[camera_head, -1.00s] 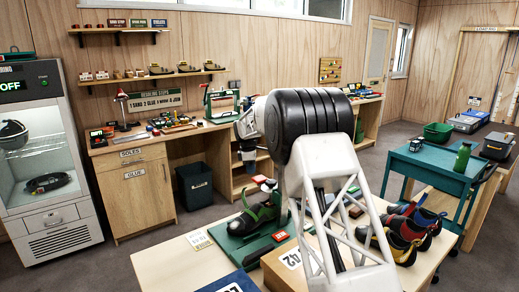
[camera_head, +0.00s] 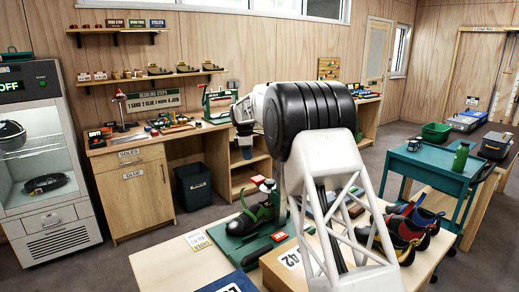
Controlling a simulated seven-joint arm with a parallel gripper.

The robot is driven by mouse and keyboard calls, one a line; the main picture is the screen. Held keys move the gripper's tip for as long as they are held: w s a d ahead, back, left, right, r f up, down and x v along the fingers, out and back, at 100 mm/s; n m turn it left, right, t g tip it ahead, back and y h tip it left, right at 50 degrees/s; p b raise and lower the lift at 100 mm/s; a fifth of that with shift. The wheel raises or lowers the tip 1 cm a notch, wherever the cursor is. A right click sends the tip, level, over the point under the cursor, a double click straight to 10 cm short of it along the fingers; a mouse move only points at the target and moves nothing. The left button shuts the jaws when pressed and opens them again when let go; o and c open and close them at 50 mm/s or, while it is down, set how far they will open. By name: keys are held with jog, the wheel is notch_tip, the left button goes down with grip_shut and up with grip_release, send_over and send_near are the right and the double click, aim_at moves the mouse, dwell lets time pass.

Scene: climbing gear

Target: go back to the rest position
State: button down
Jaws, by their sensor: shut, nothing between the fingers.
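My gripper (camera_head: 246,151) shows small and dark past the left side of my raised arm. It points down in the air in front of the back bench and is shut, with nothing seen in it. My black elbow and white lattice link hide part of the view. A climbing shoe (camera_head: 258,213) with a green strap stands on a green mat (camera_head: 237,250) on the front table (camera_head: 165,268), below and apart from my gripper.
Several colourful shoes (camera_head: 405,232) stand at the table's right. A cardboard box (camera_head: 277,272) and a blue box (camera_head: 232,283) are at the near edge. A teal cart (camera_head: 431,163) stands right. A glass-door cabinet (camera_head: 50,160) stands left.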

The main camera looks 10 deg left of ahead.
jog(key=s+d+r+m+t, duration=0.1)
jog(key=s+d+r+m, duration=0.3)
jog(key=s+d+r, duration=0.9)
jog(key=s+d+r+m+t+y, duration=0.1)
jog(key=s+d+r+m, duration=0.2)
jog(key=s+d+r, duration=0.4)
jog(key=s+d+r+m, duration=0.25)
jog(key=s+d, duration=0.25)
jog(key=s, duration=0.5)
jog(key=s+d+f+m+t, duration=0.1)
jog(key=s+d+m, duration=0.35)
jog(key=s, duration=1.05)
jog(key=s+d+f+m+t, duration=0.1)
jog(key=s+d+m, duration=0.1)
jog(key=s+d, duration=0.95)
jog(key=s+a+f+m+t, duration=0.1)
jog(key=s+f+m, duration=0.15)
jog(key=s, duration=0.55)
jog(key=s+f+m, duration=0.1)
jog(key=s+f, duration=0.3)
jog(key=s, duration=0.3)
notch_tip(320, 180, down, 10)
jog(key=g, duration=0.2)
jog(key=shift+w+r+g, duration=0.15)
jog(key=shift+w+g, duration=0.15)
jog(key=shift+w, duration=0.15)
